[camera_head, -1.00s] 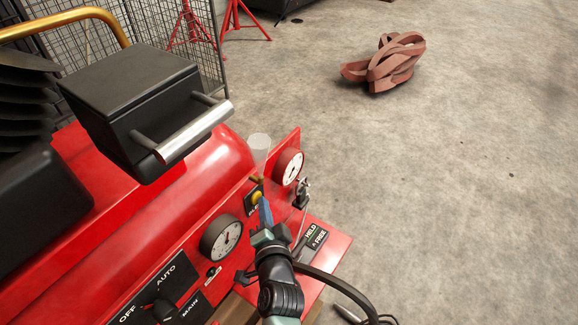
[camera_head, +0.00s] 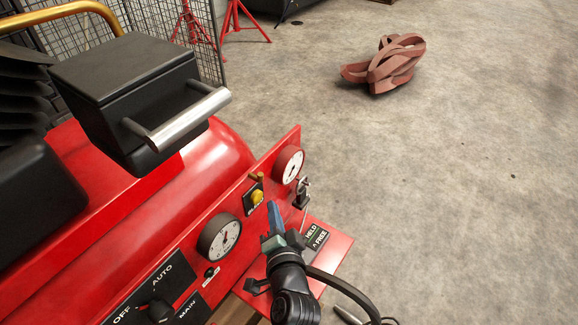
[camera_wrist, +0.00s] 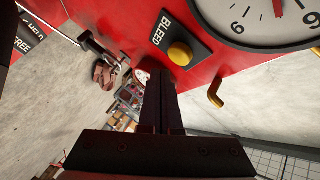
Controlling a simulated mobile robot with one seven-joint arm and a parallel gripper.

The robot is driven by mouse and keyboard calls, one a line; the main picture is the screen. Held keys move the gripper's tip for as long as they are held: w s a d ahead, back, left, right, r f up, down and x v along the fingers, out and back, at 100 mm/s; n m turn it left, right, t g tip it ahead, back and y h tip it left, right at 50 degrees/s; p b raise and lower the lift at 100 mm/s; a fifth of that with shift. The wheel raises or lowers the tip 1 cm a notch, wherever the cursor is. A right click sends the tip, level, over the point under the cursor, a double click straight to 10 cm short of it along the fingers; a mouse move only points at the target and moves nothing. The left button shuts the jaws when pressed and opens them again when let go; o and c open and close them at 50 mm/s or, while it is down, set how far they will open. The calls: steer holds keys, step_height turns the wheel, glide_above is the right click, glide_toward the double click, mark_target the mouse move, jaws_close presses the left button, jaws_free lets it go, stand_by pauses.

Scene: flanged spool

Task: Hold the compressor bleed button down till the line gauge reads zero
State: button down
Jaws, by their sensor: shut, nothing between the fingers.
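The yellow bleed button (camera_head: 257,197) stands on the red compressor panel. It also shows in the wrist view (camera_wrist: 180,53) beside its BLEED label (camera_wrist: 162,28), with nothing on it. My gripper (camera_head: 273,214) is shut and empty, its tips below and right of the button and apart from it. The shut fingers (camera_wrist: 160,95) show in the wrist view. One round gauge (camera_head: 220,238) sits left of the button, another (camera_head: 290,164) to its right. I cannot tell which is the line gauge, and their needles are too small to read surely.
A brass hook (camera_wrist: 215,95) projects near the button. A metal latch (camera_head: 302,193) and a HELD/FREE plate (camera_head: 316,237) are at the right. A black box with a bar handle (camera_head: 180,118) overhangs the tank. Floor at right is mostly clear.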

steer(key=s+d+b, duration=0.2)
steer(key=d, duration=0.1)
steer(key=shift+s+d, duration=0.15)
steer(key=shift+s, duration=0.05)
steer(key=shift+f, duration=0.1)
stand_by(0.4)
